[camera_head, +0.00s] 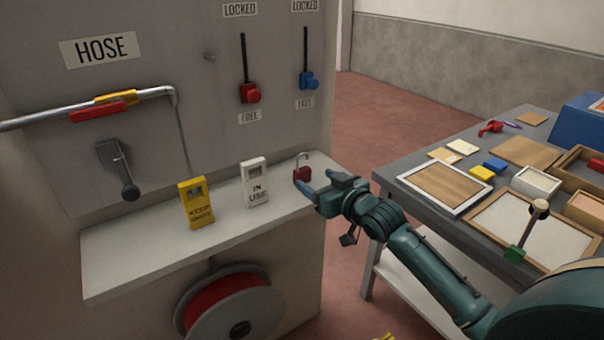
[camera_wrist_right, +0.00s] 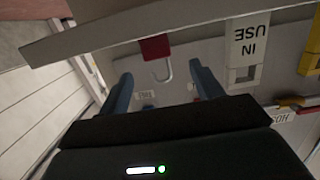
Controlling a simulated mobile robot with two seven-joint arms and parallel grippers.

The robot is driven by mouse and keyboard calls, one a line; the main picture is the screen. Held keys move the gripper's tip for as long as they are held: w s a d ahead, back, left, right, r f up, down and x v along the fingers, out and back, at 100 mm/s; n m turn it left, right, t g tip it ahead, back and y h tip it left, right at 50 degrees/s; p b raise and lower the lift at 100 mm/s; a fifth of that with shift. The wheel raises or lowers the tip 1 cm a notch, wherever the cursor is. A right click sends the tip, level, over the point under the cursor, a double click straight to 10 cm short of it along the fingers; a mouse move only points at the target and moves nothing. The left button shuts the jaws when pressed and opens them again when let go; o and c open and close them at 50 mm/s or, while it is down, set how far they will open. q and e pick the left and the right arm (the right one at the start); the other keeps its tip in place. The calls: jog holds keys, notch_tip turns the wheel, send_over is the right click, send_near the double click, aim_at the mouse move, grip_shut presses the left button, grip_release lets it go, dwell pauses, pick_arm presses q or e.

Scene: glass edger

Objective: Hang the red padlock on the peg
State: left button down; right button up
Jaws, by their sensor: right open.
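The red padlock (camera_head: 302,174) stands upright near the right end of the white ledge, its grey shackle up and to the right of the IN USE tag. It also shows between the finger lines in the right wrist view (camera_wrist_right: 154,47), where the picture is upside down. My right gripper (camera_head: 319,190) is open, just right of the padlock and nearer to me. Its two blue fingers (camera_wrist_right: 164,85) point toward the padlock with nothing held between them. A small grey peg (camera_head: 209,57) sticks out of the panel, right of the HOSE sign. My left gripper is not in view.
On the ledge (camera_head: 125,262) stand a yellow tag (camera_head: 197,204) and the white IN USE tag (camera_head: 255,183). A lever (camera_head: 122,175), a pipe and red and blue sliders (camera_head: 249,93) project from the panel. A cluttered grey table (camera_head: 440,212) stands at right.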

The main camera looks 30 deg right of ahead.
aim_at(305, 172)
jog(key=shift+p+x, duration=0.3)
jog(key=shift+x, duration=2.35)
jog(key=shift+d, duration=0.15)
jog(key=c, duration=1.1)
notch_tip(305, 172, up, 10)
jog(key=shift+c, duration=0.2)
